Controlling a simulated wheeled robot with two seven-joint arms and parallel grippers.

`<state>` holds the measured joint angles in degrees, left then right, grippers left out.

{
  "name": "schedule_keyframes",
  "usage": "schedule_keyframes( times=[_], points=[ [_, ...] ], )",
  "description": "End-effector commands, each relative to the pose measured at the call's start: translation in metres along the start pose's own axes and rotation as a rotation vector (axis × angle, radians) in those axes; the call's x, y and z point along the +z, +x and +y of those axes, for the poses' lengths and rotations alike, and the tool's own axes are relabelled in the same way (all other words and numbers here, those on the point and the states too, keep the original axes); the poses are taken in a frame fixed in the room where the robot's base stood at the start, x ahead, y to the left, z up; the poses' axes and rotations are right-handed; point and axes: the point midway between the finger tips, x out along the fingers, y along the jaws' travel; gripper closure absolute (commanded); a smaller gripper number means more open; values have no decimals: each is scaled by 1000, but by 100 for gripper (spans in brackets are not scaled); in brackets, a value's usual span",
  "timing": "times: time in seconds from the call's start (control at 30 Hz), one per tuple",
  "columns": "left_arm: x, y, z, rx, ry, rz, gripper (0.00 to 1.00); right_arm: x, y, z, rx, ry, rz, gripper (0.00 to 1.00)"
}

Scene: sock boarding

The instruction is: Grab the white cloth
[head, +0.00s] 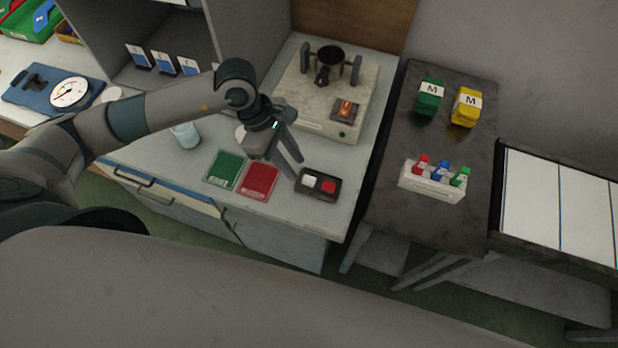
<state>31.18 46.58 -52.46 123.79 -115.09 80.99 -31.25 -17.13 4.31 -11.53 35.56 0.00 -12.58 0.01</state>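A small white piece (309,181), which looks like the white cloth, lies in the left half of a small dark tray (318,195) on the light worktop. A red piece (328,186) lies beside it in the right half. My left gripper (297,168) is above the worktop, just up and left of the tray in the picture. Its two fingers are spread and nothing shows between them. It appears apart from the white piece; its exact height is hard to tell. My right gripper is not in view.
A green card (225,169) and a red card (259,181) lie left of the tray. A machine with a dark pot (328,62) stands behind. A clear cup (187,134) stands left.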

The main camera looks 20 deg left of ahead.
Motion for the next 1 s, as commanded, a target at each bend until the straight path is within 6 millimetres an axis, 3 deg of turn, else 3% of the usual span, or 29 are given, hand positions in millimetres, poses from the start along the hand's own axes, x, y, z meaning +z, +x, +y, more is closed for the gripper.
schedule_keyframes(
  times=[0.23,0.47,0.97,1.0],
  points=[
    [0,21,1,-5,-3,0,72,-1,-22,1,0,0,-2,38],
    [-1,45,1,-3,-2,0,72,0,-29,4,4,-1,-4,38],
    [-2,47,2,-2,-1,0,72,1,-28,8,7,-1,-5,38],
    [-2,47,2,-2,-1,0,81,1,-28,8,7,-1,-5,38]
  ],
)
